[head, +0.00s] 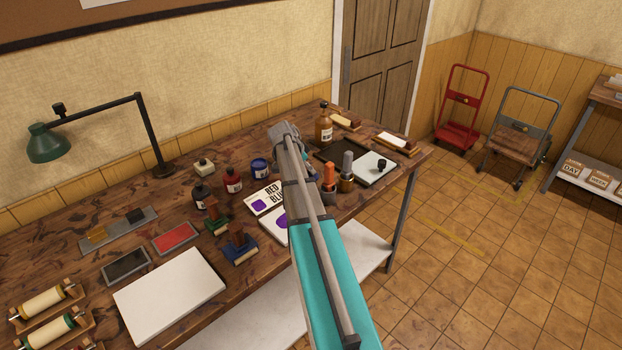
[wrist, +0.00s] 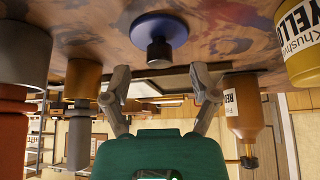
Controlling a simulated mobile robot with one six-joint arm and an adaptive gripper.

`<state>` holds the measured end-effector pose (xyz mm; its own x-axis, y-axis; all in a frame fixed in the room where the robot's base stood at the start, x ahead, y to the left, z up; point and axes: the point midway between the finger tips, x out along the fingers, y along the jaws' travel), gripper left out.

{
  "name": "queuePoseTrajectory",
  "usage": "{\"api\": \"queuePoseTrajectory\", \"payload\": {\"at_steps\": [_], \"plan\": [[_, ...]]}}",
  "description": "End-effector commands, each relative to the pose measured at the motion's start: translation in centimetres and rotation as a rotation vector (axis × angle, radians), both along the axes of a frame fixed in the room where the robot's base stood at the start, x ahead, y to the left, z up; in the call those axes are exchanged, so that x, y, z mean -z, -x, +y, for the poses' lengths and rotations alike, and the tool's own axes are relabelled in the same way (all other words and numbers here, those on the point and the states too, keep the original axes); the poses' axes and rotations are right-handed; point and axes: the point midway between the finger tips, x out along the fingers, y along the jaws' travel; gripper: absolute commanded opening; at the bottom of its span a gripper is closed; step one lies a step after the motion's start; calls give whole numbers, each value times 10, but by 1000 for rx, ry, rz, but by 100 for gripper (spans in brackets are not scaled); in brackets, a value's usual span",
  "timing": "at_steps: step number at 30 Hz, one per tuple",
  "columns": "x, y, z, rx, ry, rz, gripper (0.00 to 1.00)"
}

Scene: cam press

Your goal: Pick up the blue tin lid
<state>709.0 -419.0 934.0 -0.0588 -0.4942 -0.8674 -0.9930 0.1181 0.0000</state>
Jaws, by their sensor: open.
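The blue tin lid (wrist: 174,28) lies on the wooden bench in the wrist view, where the picture is upside down. It is a round blue disc with a dark knob standing up from its middle. My gripper (wrist: 158,70) is open and empty, its two fingers spread either side of the knob's line. The knob shows just beyond the fingertips, and I see no contact. In the head view my arm hides the lid and most of my gripper. A small blue tin (head: 260,168) stands left of my arm there.
In the wrist view an amber bottle (wrist: 243,108) and a yellow-labelled bottle (wrist: 300,45) stand right of my fingers. In the head view, ink bottles (head: 232,181), stamps (head: 240,247) and a white slab (head: 170,295) crowd the bench.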

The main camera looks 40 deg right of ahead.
Motion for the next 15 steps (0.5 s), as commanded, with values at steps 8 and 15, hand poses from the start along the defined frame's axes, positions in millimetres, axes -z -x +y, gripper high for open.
{"api": "queuePoseTrajectory", "payload": {"at_steps": [8,15], "plan": [[22,1,-12,1,0,0,76],[25,2,-14,0,0,0,76]]}}
